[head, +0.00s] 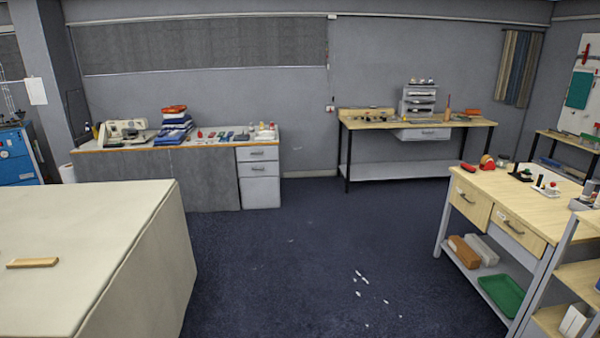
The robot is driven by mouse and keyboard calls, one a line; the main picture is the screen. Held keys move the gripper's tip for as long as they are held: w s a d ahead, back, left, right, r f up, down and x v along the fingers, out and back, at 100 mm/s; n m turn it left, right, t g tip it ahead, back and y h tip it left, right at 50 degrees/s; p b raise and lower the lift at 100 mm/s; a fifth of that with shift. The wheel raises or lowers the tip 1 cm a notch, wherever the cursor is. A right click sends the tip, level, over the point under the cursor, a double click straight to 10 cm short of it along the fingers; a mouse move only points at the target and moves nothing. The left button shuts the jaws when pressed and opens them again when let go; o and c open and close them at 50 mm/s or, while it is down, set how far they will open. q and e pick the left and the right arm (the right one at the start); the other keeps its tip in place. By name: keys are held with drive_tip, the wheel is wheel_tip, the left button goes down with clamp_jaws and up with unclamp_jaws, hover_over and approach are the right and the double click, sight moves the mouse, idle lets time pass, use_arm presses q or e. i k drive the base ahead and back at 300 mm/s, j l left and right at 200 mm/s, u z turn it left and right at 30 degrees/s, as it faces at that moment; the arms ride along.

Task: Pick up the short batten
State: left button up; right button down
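A short wooden batten (33,263) lies flat on the cream cloth table (120,230) at the left of the head view. Neither of my grippers shows in the head view.
Dark blue carpet (290,260) is open in the middle, with small white scraps (361,279) on it. A wooden workbench (510,195) with drawers stands at the right. A sewing bench (205,160) and another workbench (415,125) stand along the back wall.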

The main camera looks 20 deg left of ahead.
sight(21, 262)
drive_tip(key=i+j+u, duration=0.25)
drive_tip(key=i+u, duration=0.2)
drive_tip(key=i, duration=0.5)
drive_tip(key=i+l+u, duration=0.1)
drive_tip(key=i+u, duration=0.35)
drive_tip(key=i, duration=0.45)
drive_tip(key=i+u, duration=0.25)
drive_tip(key=i, duration=0.25)
drive_tip(key=i+l+u, duration=0.1)
drive_tip(key=i+u, duration=0.15)
drive_tip(key=i, duration=0.25)
drive_tip(key=i+l+u, duration=0.3)
drive_tip(key=i, duration=0.2)
